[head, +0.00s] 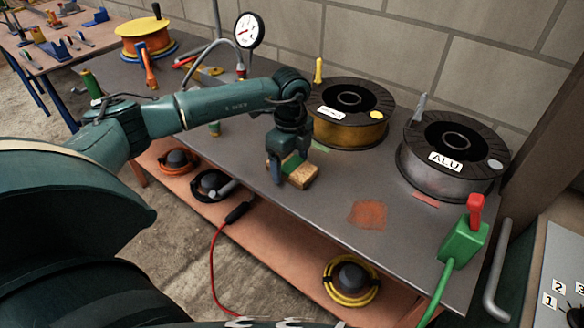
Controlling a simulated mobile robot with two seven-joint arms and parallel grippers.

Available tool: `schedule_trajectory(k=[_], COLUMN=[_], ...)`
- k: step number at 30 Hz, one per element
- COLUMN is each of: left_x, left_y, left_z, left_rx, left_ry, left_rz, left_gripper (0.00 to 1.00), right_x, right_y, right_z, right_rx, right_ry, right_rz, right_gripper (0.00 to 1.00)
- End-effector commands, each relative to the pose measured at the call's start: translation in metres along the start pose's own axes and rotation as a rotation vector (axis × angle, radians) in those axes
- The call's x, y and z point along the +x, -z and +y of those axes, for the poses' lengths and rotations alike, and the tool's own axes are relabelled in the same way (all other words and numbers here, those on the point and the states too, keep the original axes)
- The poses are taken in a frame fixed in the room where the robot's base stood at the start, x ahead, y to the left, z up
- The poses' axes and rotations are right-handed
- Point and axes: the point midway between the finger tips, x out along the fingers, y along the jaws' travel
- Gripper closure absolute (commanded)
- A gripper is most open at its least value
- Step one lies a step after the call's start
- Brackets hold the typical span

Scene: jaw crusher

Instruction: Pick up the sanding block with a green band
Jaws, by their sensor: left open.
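The sanding block with a green band (302,177) lies on the grey bench top near its front edge, in the middle of the head view. Its tan body shows to the right, with the green band toward its left end. My left gripper (284,168) points down at the block's left end, over or beside it. One finger shows at the near left side of the block, and the jaws are open. The gripper hides part of the block, and I cannot tell whether the fingers touch it. My right gripper is not in view.
Behind the block stand a yellow-brown spool (345,134) and a grey spool labelled ALU (440,178). A pressure gauge (249,30) rises at the back. A green box with a red lever (464,240) sits at the right front. The bench between is mostly clear, with a rust-coloured patch (367,215).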

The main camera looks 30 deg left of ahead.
Motion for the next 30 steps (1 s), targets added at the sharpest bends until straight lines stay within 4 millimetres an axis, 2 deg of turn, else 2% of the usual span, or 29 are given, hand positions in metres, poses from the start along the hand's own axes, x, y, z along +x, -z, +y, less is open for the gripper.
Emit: schedule_trajectory(k=[2,18,26,30], left_x=[0.0,-0.001,-0.003,-0.019], left_y=[0.0,0.0,0.0,0.0], left_z=[0.0,0.0,0.0,-0.001], left_rx=[0.0,0.0,0.0,0.0], left_ry=[0.0,0.0,0.001,0.003], left_rz=[0.0,0.001,0.001,0.002], left_gripper=[0.21,0.66,0.67,0.67], right_x=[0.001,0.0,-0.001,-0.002], right_y=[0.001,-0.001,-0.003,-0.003], right_z=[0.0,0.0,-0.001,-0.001], right_rx=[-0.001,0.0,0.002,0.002], right_ry=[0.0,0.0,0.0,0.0], right_rz=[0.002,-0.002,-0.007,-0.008], right_gripper=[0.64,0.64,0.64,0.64])
